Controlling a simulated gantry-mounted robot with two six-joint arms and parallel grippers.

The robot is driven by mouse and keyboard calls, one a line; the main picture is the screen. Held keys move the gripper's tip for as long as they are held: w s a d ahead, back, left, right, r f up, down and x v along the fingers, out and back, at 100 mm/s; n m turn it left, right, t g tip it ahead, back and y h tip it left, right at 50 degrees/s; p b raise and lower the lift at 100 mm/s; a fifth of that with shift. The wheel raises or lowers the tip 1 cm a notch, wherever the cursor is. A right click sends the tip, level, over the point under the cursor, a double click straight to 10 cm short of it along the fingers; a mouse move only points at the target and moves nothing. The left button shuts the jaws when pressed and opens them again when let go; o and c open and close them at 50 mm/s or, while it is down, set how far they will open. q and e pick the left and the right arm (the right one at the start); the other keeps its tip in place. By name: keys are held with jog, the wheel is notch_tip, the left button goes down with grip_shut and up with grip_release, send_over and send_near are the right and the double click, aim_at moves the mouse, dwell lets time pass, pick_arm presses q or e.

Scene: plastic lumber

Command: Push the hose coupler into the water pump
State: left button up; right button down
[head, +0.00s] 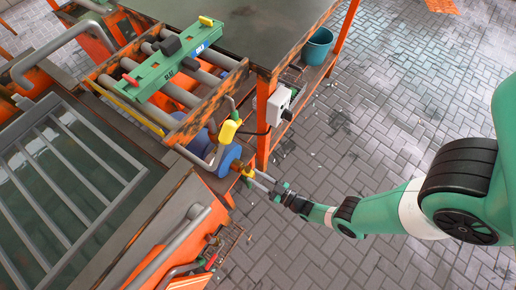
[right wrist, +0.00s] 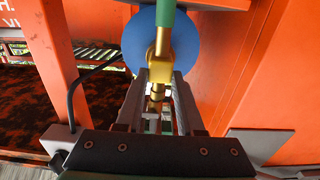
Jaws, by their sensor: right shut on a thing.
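The water pump (head: 228,158) is a blue round body low beside the orange frame, with a yellow part on top. In the right wrist view its blue disc (right wrist: 187,42) is straight ahead, with a brass fitting (right wrist: 160,70) in front of it. My right gripper (head: 260,179) reaches in from the right, close to the pump. In the right wrist view its two fingers (right wrist: 160,84) are shut on the brass hose coupler (right wrist: 156,95), in line with the fitting. I cannot tell how far the coupler is seated. My left gripper is not in view.
A roller conveyor (head: 190,80) with a green bar lies above left. A wire basket (head: 226,243) is below. The paved floor (head: 375,110) at right is open.

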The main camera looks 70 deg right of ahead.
jog(key=shift+w, duration=0.3)
grip_release()
jog(key=shift+w, duration=0.1)
dwell(0.4)
jog(key=v, duration=0.7)
dwell(0.5)
jog(key=shift+d, duration=0.1)
